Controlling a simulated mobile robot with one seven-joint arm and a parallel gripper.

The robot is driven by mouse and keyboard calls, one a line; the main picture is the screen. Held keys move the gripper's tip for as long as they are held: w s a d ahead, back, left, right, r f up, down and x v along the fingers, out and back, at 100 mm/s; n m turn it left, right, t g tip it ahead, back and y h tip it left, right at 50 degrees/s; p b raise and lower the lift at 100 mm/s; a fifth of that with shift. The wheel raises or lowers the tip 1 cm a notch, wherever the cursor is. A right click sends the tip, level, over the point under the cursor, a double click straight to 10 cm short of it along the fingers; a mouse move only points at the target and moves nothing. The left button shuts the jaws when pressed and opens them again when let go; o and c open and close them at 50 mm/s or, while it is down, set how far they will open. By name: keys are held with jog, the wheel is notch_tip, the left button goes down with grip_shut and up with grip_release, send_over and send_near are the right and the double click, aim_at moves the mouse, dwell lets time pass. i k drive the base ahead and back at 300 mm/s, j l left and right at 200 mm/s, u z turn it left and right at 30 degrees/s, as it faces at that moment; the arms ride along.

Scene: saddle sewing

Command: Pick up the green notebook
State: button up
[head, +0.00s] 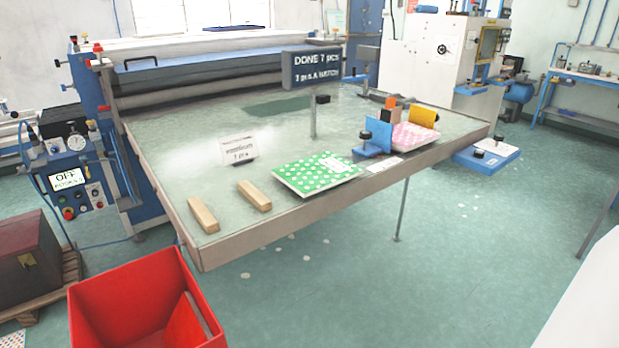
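The green notebook (318,176) has white dots and a pale label patch. It lies flat on the machine's table (190,152), close to the front edge and right of the wooden blocks. Nothing covers it. My gripper is not in this view.
Two wooden blocks (254,196) lie left of the notebook. A small white card (238,148) and a sign on a post (312,70) stand behind it. A pink notebook (416,136) sits by blue and yellow plates at right. A red bin (145,305) stands on the floor in front.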

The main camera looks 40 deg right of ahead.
aim_at(307, 177)
jog(key=l+u, duration=0.2)
jog(key=l, duration=0.25)
jog(key=l+u, duration=0.15)
jog(key=l, duration=0.3)
jog(key=k+l+u, duration=0.2)
jog(key=l, duration=0.25)
jog(key=l+u, duration=0.15)
jog(key=l, duration=0.35)
jog(key=l+u, duration=0.2)
jog(key=l, duration=0.2)
jog(key=k+l+u, duration=0.15)
jog(key=l, duration=0.25)
jog(key=k, duration=0.05)
